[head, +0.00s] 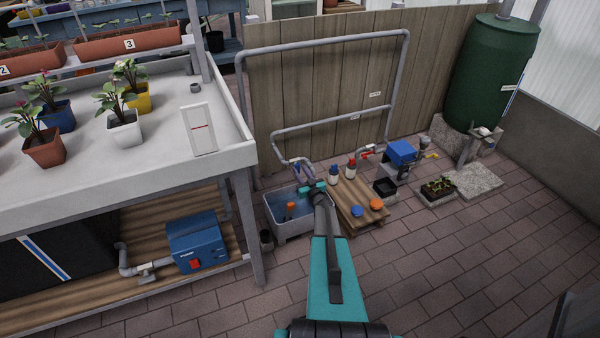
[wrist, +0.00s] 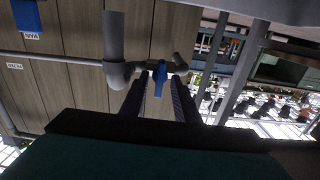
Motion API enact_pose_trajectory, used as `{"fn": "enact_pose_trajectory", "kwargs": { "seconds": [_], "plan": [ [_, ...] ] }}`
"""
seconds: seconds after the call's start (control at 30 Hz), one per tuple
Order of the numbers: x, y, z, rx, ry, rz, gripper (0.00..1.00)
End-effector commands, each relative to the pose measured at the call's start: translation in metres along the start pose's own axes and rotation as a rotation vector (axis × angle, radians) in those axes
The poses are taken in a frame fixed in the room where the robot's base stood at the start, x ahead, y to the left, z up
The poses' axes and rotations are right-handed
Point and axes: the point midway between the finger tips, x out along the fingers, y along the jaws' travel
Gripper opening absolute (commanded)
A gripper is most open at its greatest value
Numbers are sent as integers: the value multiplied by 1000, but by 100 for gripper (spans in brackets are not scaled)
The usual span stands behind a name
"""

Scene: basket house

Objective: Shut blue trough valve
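The blue trough valve handle (wrist: 159,77) sits on a grey pipe fitting. In the head view the blue handle (head: 296,168) is small, above the back edge of the grey water trough (head: 291,237). My gripper (wrist: 159,88) points at the valve, with one dark finger on each side of the handle's line. The fingers stand apart, and the handle's lower end lies between or just beyond their tips. I see no clear contact. In the head view my gripper (head: 308,187) is over the trough, close to the valve, and partly hides the area. An orange item (head: 291,208) shows in the trough.
A wooden pallet (head: 362,219) with bottles and blue and orange lids stands right of the trough. A plant table (head: 225,150) stands left, with a blue pump (head: 197,242) beneath. A plank wall (head: 330,85) with pipes is behind. Brick floor at right front is clear.

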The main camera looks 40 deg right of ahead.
Motion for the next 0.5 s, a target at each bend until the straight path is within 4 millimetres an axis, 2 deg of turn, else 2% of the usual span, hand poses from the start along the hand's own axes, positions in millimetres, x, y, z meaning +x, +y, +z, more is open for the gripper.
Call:
{"fn": "enact_pose_trajectory", "kwargs": {
  "seconds": [0.5],
  "plan": [
    [-65, -1, -1, 1, -2, 1, 28]
  ]
}}
